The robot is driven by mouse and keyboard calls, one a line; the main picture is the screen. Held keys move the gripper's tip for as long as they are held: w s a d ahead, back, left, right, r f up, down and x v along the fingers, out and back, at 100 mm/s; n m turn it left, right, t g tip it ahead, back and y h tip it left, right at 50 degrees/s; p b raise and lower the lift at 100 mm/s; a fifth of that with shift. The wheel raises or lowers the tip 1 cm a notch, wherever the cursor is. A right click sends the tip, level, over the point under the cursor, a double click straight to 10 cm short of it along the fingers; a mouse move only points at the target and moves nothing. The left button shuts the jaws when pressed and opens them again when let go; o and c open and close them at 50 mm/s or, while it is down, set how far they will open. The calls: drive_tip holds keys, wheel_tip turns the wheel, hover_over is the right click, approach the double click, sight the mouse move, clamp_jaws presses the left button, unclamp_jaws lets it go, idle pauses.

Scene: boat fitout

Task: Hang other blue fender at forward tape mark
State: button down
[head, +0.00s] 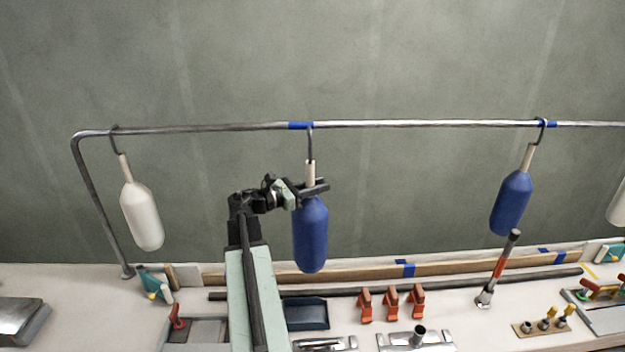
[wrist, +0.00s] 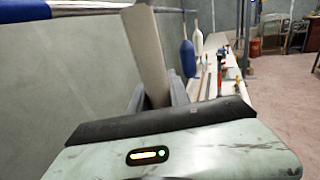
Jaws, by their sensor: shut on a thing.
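One blue fender (head: 311,238) hangs upright below the rail (head: 400,124), its hook up at the rail by the left blue tape mark (head: 300,126). My gripper (head: 312,187) is shut on the neck of this fender. In the wrist view its pale neck (wrist: 146,52) rises between my fingers, close to the rail and blue tape at top left. Whether the hook bears on the rail is not clear. The other blue fender (head: 511,203) hangs tilted by its hook at the right blue tape mark (head: 552,124); it also shows in the wrist view (wrist: 188,58).
A white fender (head: 142,215) hangs near the rail's left bend, and another (head: 618,205) shows at the right edge. The bench below holds orange clamps (head: 391,301), a dark blue tray (head: 305,314), a red-handled tool (head: 498,270) and a long dark bar.

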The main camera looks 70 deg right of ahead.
drive_tip(key=shift+w+a+r, duration=0.15)
drive_tip(key=shift+w, duration=0.35)
drive_tip(key=shift+w+a+r, duration=0.15)
drive_tip(key=shift+w, duration=0.3)
drive_tip(key=shift+d, duration=0.1)
drive_tip(key=w+d+f+b, duration=0.1)
drive_tip(key=w+d, duration=0.2)
drive_tip(key=d, duration=0.4)
drive_tip(key=w+d+f+b, duration=0.2)
drive_tip(key=w+d, duration=0.1)
drive_tip(key=d, duration=0.4)
drive_tip(key=shift+d+f, duration=0.15)
drive_tip(key=shift+d, duration=0.2)
idle(0.4)
drive_tip(key=c, duration=1.1)
unclamp_jaws()
drive_tip(key=shift+s, duration=0.1)
drive_tip(key=shift+c, duration=0.2)
